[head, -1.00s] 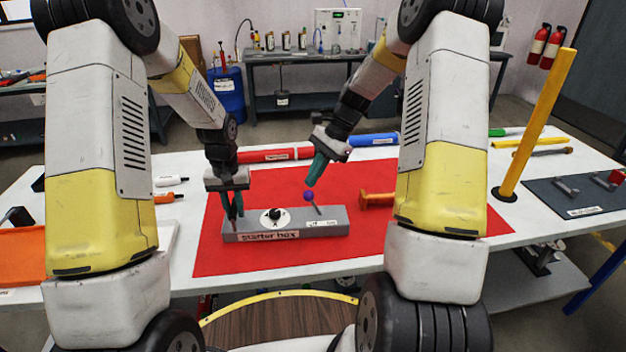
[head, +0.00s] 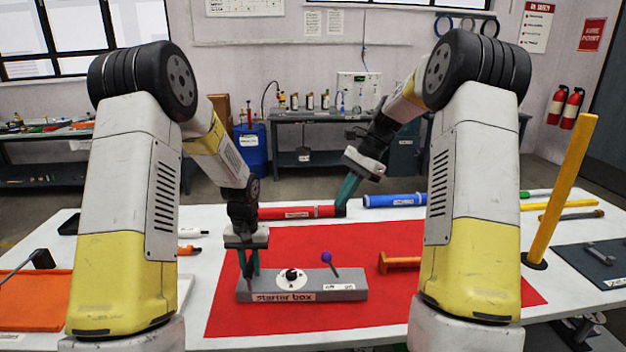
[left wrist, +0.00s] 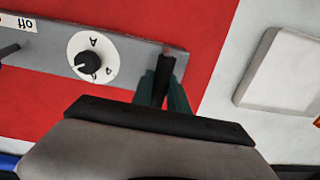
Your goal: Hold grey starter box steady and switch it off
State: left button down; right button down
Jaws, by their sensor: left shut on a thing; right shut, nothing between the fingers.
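The grey starter box (head: 310,293) lies on the red mat, with a dial (head: 292,277) on top; the dial also shows in the left wrist view (left wrist: 88,60). Its lever has a purple knob (head: 326,257) and leans left, toward the dial. An "off" label (left wrist: 15,22) is readable in the left wrist view. My left gripper (head: 248,272) points down at the box's left end, shut on a dark upright piece (left wrist: 166,60) there. My right gripper (head: 342,204) is shut and empty, raised above and beyond the knob, not touching it.
An orange T-shaped piece (head: 400,263) lies right of the box. Red (head: 298,212) and blue (head: 395,200) tubes lie behind. A yellow post (head: 562,190) stands at the right. An orange tray (head: 35,303) is at the left. The red mat (head: 290,325) is clear in front.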

pick_arm(q)
jog(key=c, duration=1.2)
grip_release()
jog(key=shift+r, duration=0.1)
jog(key=s+a+r+t, duration=0.1)
jog(key=s+r, duration=0.2)
jog(key=r, duration=1.4)
pick_arm(e)
jog(key=s+r+n+t+h, duration=0.25)
jog(key=s+r+n, duration=0.35)
jog(key=s+r, duration=0.55)
pick_arm(q)
jog(key=s+r+t, duration=0.1)
jog(key=s+r, duration=0.2)
jog(key=s, duration=0.4)
jog(key=s+a+r+t+h, duration=0.1)
jog(key=s+r+t, duration=0.1)
jog(key=s+r, duration=0.2)
jog(key=s+a+r+t+h, duration=0.1)
jog(key=s+r+t, duration=0.1)
jog(key=s, duration=0.7)
jog(key=shift+v, duration=0.95)
pick_arm(e)
jog(key=s+f+n+t, duration=0.1)
jog(key=s+n+t, duration=0.4)
jog(key=s, duration=1.1)
jog(key=shift+s+a+f+n+h, duration=0.2)
jog(key=shift+f+n+h, duration=0.2)
jog(key=shift+n, duration=0.3)
